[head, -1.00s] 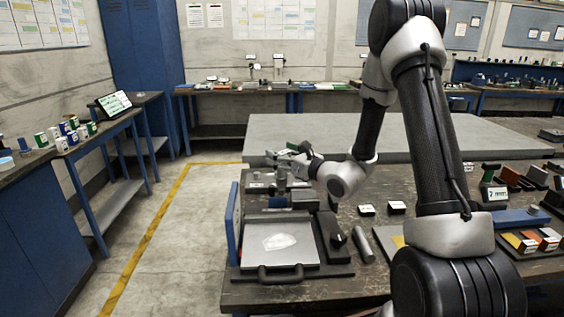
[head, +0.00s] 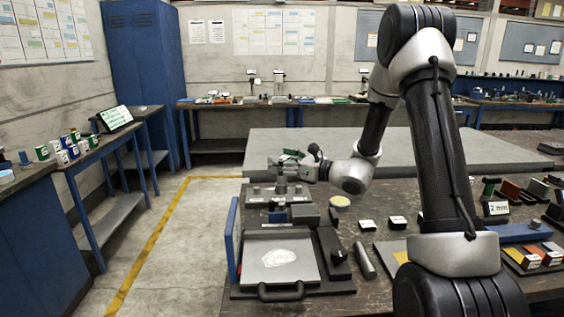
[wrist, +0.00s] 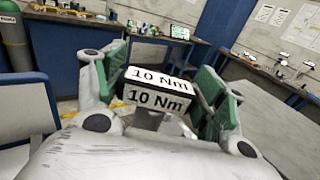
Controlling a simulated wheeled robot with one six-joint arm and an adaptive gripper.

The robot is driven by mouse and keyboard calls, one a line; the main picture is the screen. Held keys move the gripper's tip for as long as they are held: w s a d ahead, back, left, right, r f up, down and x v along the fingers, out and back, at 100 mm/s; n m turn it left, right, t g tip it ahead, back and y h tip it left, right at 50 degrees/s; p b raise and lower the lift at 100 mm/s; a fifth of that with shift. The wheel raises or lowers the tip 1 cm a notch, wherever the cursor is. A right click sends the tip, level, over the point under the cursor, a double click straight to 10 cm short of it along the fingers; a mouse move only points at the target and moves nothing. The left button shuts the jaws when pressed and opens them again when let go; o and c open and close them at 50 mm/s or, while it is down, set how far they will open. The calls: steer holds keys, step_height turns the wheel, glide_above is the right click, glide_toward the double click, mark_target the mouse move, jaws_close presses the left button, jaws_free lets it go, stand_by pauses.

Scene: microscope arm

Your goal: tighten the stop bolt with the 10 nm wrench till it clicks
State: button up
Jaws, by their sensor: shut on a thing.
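My gripper (head: 291,161) is shut on the wrench, whose black block (wrist: 157,87) reads "10 Nm" in the wrist view. The block sits between the green finger pads. In the head view my gripper is above the back of a dark fixture (head: 328,238) at the bench's left end. A grey upright piece (head: 281,186) shows just below my gripper; I cannot tell whether it is part of the wrench. The stop bolt cannot be made out, nor whether the wrench touches it.
A grey plate with a clear patch (head: 254,262) lies at the fixture's front, beside a blue upright panel (head: 232,238). A grey cylinder (head: 364,260), small labelled blocks (head: 398,222) and a yellow disc (head: 340,200) lie to the right. A large grey slab (head: 420,150) lies behind.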

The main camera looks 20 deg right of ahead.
mark_target(282, 179)
steer(key=n+g+y, duration=0.2)
steer(key=g, duration=0.1)
steer(key=n+g+y, duration=0.2)
steer(key=g, duration=0.1)
steer(key=shift+w+n, duration=0.15)
steer(key=shift+n, duration=0.25)
steer(key=n+g+y, duration=0.1)
steer(key=n+g, duration=0.1)
steer(key=g, duration=0.1)
steer(key=n+g, duration=0.2)
steer(key=g, duration=0.1)
steer(key=shift+g+y, duration=0.4)
steer(key=shift+f, duration=1.65)
steer(key=shift+a+n+g, duration=0.1)
steer(key=shift+n+g, duration=0.7)
steer(key=shift+g, duration=0.2)
steer(key=shift+n+g, duration=0.3)
steer(key=shift+g, duration=0.2)
steer(key=shift+f, duration=1.6)
